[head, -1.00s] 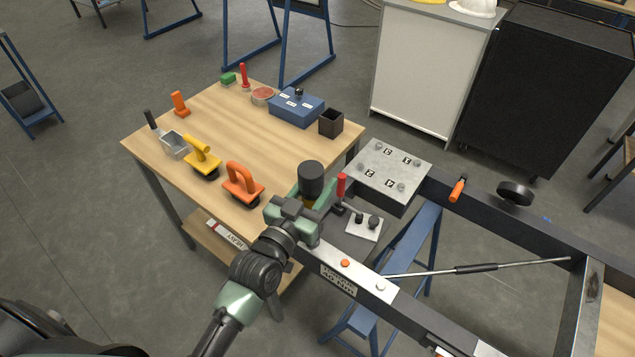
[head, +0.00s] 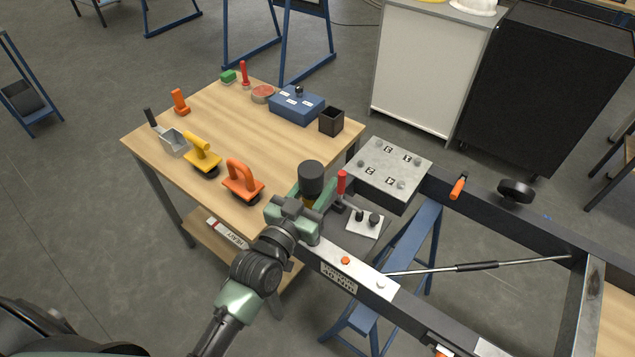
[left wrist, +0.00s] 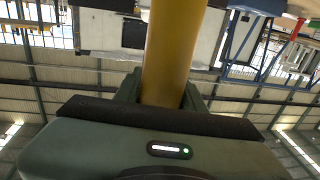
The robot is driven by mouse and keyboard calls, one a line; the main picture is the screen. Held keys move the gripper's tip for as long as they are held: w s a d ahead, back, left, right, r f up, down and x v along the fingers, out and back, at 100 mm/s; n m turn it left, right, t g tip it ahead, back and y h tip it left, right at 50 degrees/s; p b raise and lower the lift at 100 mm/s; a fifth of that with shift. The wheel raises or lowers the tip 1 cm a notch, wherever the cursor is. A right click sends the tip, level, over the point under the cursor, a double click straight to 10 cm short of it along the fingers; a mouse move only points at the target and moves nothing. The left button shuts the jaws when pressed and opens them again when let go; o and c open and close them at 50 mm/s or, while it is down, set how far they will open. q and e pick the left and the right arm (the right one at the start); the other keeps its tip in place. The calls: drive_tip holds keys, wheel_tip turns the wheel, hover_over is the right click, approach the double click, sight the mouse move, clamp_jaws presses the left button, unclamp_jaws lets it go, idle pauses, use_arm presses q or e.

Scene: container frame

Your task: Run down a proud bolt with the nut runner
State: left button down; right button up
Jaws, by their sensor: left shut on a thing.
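My left gripper (head: 308,207) is shut on the nut runner (head: 311,178), which shows a dark round top and a yellow body. In the left wrist view, the yellow body (left wrist: 172,55) stands between the jaws. Its lower end is hidden in the head view. A pale grey plate (head: 392,172) to the right of the gripper carries several bolts beside black-and-white labels. I cannot tell which bolt stands proud. The nut runner is left of this plate, apart from it. My right gripper is not in view.
A red upright handle (head: 341,183) of a clamp stands close to the gripper's right. The wooden table (head: 262,140) holds orange and yellow handled tools, a blue box (head: 297,106) and a dark cup (head: 331,121). A dark frame beam (head: 460,190) runs right from the plate.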

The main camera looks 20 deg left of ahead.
sight(318, 167)
use_arm(q)
drive_tip(key=shift+f, duration=0.3)
drive_tip(key=shift+d+p, duration=0.1)
drive_tip(key=shift+p, duration=0.4)
idle(0.4)
drive_tip(key=shift+r+p, duration=2.6)
drive_tip(key=shift+r, duration=0.25)
drive_tip(key=shift+w, duration=0.1)
